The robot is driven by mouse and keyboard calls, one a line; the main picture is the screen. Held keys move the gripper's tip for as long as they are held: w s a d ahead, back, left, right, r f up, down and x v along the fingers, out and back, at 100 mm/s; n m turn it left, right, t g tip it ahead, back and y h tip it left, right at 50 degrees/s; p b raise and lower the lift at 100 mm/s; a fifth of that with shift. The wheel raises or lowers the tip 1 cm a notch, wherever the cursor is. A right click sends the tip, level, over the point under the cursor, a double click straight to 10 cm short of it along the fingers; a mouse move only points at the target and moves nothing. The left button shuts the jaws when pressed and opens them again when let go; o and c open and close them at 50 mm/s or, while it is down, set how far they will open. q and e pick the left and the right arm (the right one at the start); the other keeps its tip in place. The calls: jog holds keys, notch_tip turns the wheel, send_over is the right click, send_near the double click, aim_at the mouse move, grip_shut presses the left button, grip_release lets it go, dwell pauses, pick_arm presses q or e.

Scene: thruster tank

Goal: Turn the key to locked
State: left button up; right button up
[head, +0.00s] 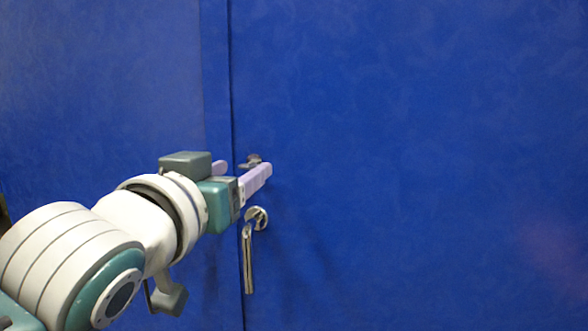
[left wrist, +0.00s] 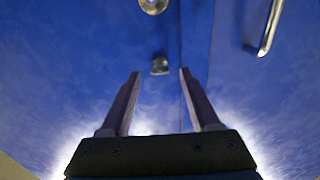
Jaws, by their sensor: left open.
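The key (head: 250,161) is a small grey metal piece at the lock on the blue door (head: 420,150), just right of the vertical seam. In the head view it sits just behind and above my left gripper (head: 243,169), whose near finger covers part of that area. In the left wrist view the key (left wrist: 160,65) shows ahead, between the two fingertips of my left gripper (left wrist: 160,74). The gripper is open and pointed at the door, and the fingers do not appear to be closed on the key. Which way the key is turned is hard to tell. My right gripper is not in view.
A shiny door handle (head: 247,262) hangs from a round plate (head: 257,217) just below the key and sticks out from the door. Its bar (left wrist: 270,28) is at the upper right in the left wrist view. The door right of the handle is bare.

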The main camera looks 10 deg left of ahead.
aim_at(249, 166)
pick_arm(q)
jog(key=shift+w, duration=1.1)
grip_shut()
